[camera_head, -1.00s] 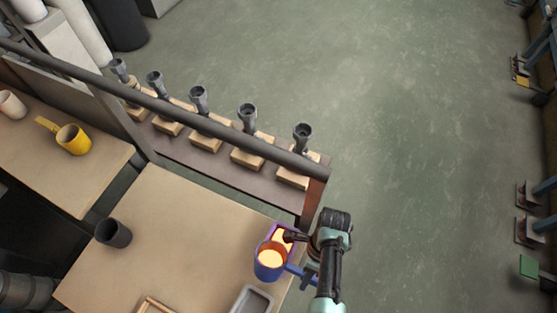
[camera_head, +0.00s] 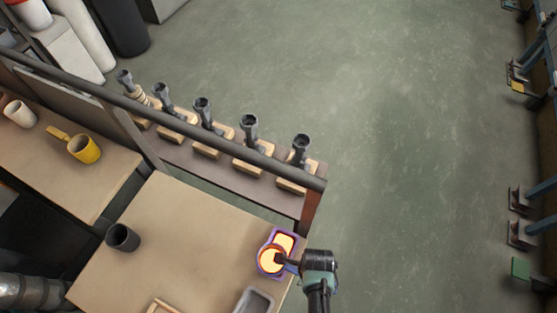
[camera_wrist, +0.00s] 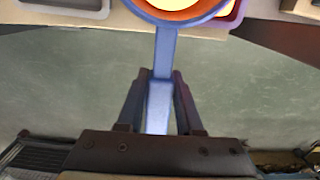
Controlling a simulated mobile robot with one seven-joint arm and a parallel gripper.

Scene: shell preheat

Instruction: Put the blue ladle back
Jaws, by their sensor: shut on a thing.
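The blue ladle (camera_head: 264,261) is at the right edge of the near table, with glowing orange-yellow content in its bowl. In the wrist view its blue handle (camera_wrist: 165,52) runs down between the jaws of my gripper (camera_wrist: 160,88), which is shut on it. The ladle's bowl rim (camera_wrist: 172,22) shows at the top of that view. A purple-rimmed tray (camera_head: 290,238) with glowing content sits right behind the bowl. In the head view my arm hides most of the handle and the jaws. I cannot tell whether the bowl touches the tray or table.
A grey tray (camera_head: 242,304) lies near the table's front right edge. A dark cup (camera_head: 122,238) stands on the table's left. A yellow ladle (camera_head: 84,150) and a white cup (camera_head: 19,113) are on the left table. A rail (camera_head: 215,130) runs behind the near table. The table middle is clear.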

